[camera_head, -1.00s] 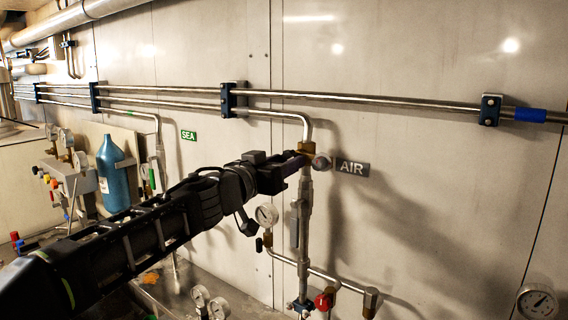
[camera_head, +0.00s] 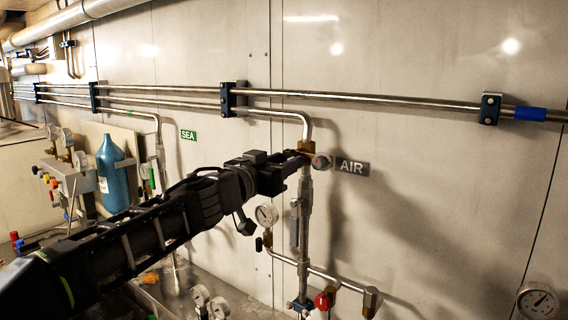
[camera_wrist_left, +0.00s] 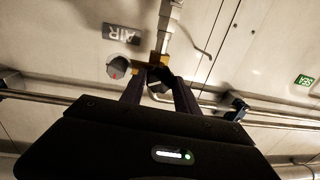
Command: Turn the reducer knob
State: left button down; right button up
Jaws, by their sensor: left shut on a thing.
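The air reducer has a brass body (camera_head: 307,147) below the bend of the upper pipe, beside the AIR label (camera_head: 352,167). A small round gauge (camera_head: 322,162) with a red mark sits on its right. My left gripper (camera_head: 301,163) reaches in from the left to the reducer's front and hides the knob in the head view. In the left wrist view, which is upside down, the fingers (camera_wrist_left: 158,88) stand either side of the dark reducer knob (camera_wrist_left: 158,80), shut on it. The brass body (camera_wrist_left: 160,62) shows just behind. My right gripper is not in view.
A vertical pipe (camera_head: 304,215) runs down from the reducer to a lower gauge (camera_head: 266,214) and a red knob (camera_head: 322,301). A blue bottle (camera_head: 113,178) and a valve manifold (camera_head: 72,180) stand at left. The wall right of the label is clear.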

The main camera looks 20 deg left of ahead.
pick_arm(q)
jog(key=m+h, duration=0.1)
jog(key=m, duration=0.7)
jog(key=m+h+b, duration=0.1)
jog(key=m, duration=1.5)
jog(key=shift+a+h, duration=0.2)
jog(key=shift+h, duration=0.2)
jog(key=shift+m, duration=0.3)
jog(key=c, duration=0.9)
grip_release()
jog(key=b+v, duration=0.1)
jog(key=v, duration=0.6)
jog(key=shift+s+a, duration=0.15)
jog(key=shift+s, duration=0.15)
